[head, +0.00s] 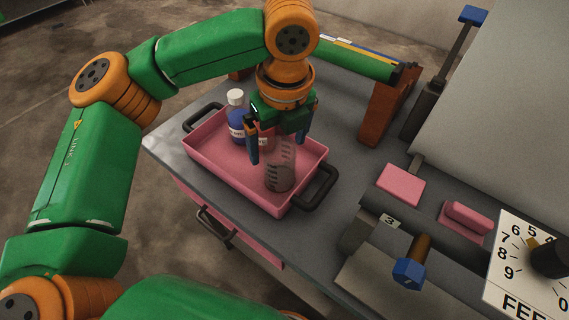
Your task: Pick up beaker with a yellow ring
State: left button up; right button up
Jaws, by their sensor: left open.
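A clear beaker (280,178) with dark markings and a greyish lower part stands in the near right part of the pink tray (228,183). I cannot make out a yellow ring on it; its upper part is partly covered by my gripper. My left gripper (280,152) points down over the tray with its two blue fingers apart. In the picture the fingers lie to either side of the beaker's top; I cannot tell whether they touch it. My right gripper is not in view.
A blue bottle with a white cap (237,122) stands behind the beaker, with another labelled bottle (265,140) partly hidden by my gripper. The tray has black handles (318,188) on the grey bench. Pink blocks (401,184) and a machine with a dial (535,262) are right.

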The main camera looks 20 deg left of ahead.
pick_arm(q)
jog(key=f, duration=0.2)
jog(key=w+f, duration=0.1)
jog(key=f, duration=0.4)
jog(key=shift+w+a+f+p, duration=0.1)
jog(key=shift+w+a+p, duration=0.05)
jog(key=shift+a+p, duration=0.2)
jog(key=shift+d, duration=0.1)
jog(key=c, duration=1.3)
